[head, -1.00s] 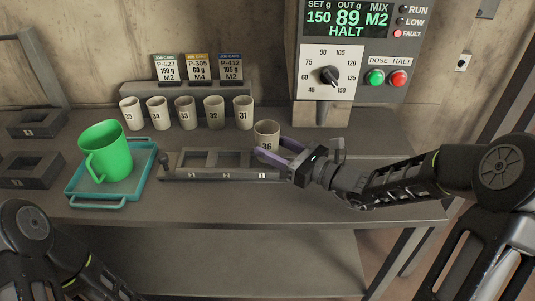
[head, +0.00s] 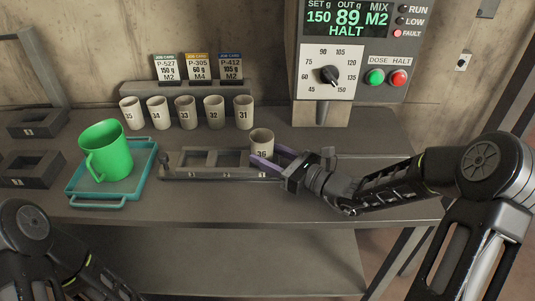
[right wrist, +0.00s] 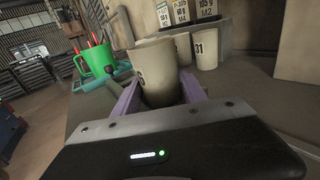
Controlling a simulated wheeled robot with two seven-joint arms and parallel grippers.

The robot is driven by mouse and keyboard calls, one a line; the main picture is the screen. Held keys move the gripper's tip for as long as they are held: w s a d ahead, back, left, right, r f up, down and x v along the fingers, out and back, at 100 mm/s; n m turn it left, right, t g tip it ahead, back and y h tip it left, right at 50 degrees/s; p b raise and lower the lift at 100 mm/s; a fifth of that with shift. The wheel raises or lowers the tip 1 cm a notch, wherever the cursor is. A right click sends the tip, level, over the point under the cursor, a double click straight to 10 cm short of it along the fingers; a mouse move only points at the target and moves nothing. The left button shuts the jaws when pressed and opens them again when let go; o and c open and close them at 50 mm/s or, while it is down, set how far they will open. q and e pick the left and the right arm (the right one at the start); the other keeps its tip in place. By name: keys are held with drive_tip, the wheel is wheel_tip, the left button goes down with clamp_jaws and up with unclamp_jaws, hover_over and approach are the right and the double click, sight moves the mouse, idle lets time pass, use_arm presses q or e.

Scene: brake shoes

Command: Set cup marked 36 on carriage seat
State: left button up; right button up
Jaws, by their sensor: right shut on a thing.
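The cup marked 36 (head: 262,141) is a small beige cup, upright, at the right end of the carriage (head: 165,174). My right gripper (head: 265,163) is shut on it, with purple fingers on either side. In the right wrist view the cup (right wrist: 157,75) stands between the fingers (right wrist: 160,100). The carriage is a dark grey low frame with square seats, two of them showing empty. The cup's base is hidden by the fingers, so I cannot tell whether it touches the seat. My left arm shows at the lower left; its gripper is out of frame.
Several beige cups, including the cup marked 31 (head: 243,112), stand in a row behind the carriage. A green jug (head: 106,150) is on a teal tray (head: 97,199) at left. The dispenser (head: 345,70) stands at back right, its display reading HALT.

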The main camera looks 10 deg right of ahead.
drive_tip(key=shift+f, duration=0.15)
drive_tip(key=o, duration=1.5)
drive_tip(key=shift+r, duration=0.25)
drive_tip(key=v, duration=1.2)
drive_tip(key=shift+f, duration=0.1)
